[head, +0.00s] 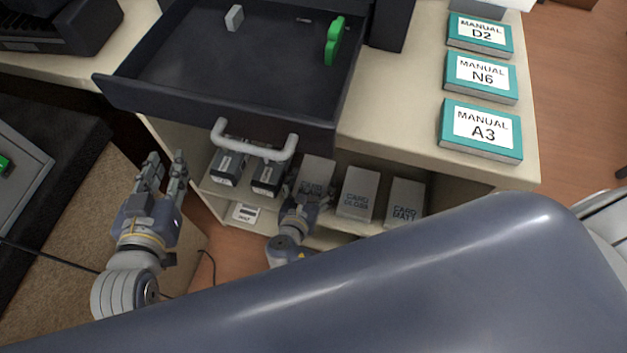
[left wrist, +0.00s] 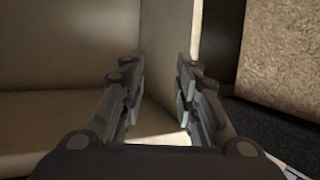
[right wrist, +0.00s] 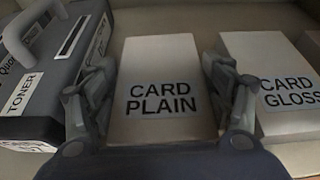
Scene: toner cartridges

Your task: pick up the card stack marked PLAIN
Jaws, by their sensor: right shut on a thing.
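The card stack marked PLAIN (right wrist: 160,70) is a pale block with a label reading CARD PLAIN, standing on the shelf under the counter. In the head view its upper part (head: 318,170) shows beyond my right gripper (head: 305,200). In the right wrist view my right gripper (right wrist: 160,100) has a finger on each side of the stack and is shut on it. My left gripper (head: 162,172) is open and empty, left of the shelf unit. In the left wrist view its fingers (left wrist: 157,95) are apart with nothing between them.
The card stack marked GLOSS (right wrist: 280,75) stands close on the right, with the MATT stack (head: 405,200) beyond. A toner cartridge (right wrist: 55,75) is close on the left. An open dark drawer (head: 230,95) with a pale handle (head: 255,148) juts out above the shelf.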

